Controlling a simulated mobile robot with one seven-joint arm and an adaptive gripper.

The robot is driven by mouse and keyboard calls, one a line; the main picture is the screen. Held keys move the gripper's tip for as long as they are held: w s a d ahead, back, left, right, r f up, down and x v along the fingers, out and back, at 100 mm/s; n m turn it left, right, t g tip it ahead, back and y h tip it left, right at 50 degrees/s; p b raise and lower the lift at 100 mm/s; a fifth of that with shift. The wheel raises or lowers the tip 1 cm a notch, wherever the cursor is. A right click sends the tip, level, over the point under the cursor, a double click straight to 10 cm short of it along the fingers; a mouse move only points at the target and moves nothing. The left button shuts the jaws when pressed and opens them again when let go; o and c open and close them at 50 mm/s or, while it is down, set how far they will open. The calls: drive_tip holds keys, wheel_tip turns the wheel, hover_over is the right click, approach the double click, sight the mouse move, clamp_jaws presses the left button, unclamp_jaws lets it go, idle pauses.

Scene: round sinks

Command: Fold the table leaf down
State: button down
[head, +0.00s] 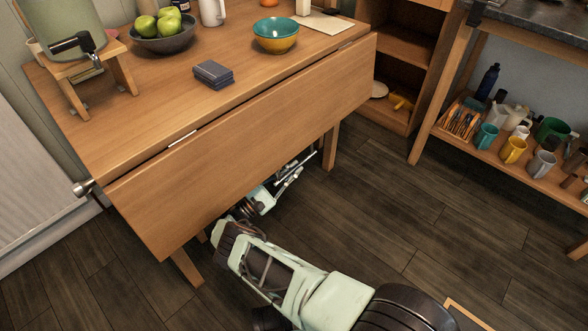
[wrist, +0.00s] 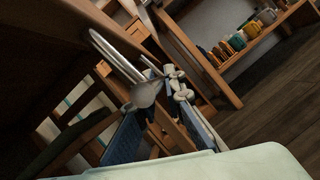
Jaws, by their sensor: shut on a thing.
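The table leaf (head: 262,127) is a long wooden panel on the near side of the wooden table (head: 120,110). It slopes steeply down from the hinge line; I cannot tell whether it hangs fully vertical. My gripper (head: 293,176) is low beneath the leaf's bottom edge, and the leaf hides part of it. In the wrist view my gripper (wrist: 165,105) is among dark wooden parts under the table. A dark panel fills the left of that view.
On the tabletop are a bowl of green apples (head: 165,36), a teal and yellow bowl (head: 276,36), a dark blue-grey stack (head: 213,74) and a dispenser on a wooden stand (head: 115,62). A shelf with mugs (head: 513,149) stands right. Floor (head: 410,220) between is clear.

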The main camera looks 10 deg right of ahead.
drive_tip(key=shift+w+a+r, duration=0.1)
drive_tip(key=shift+w+r, duration=0.05)
drive_tip(key=shift+r, duration=0.15)
drive_tip(key=c, duration=2.1)
unclamp_jaws()
drive_tip(key=shift+o, duration=0.4)
drive_tip(key=shift+f, duration=0.1)
drive_tip(key=shift+s+d, duration=0.2)
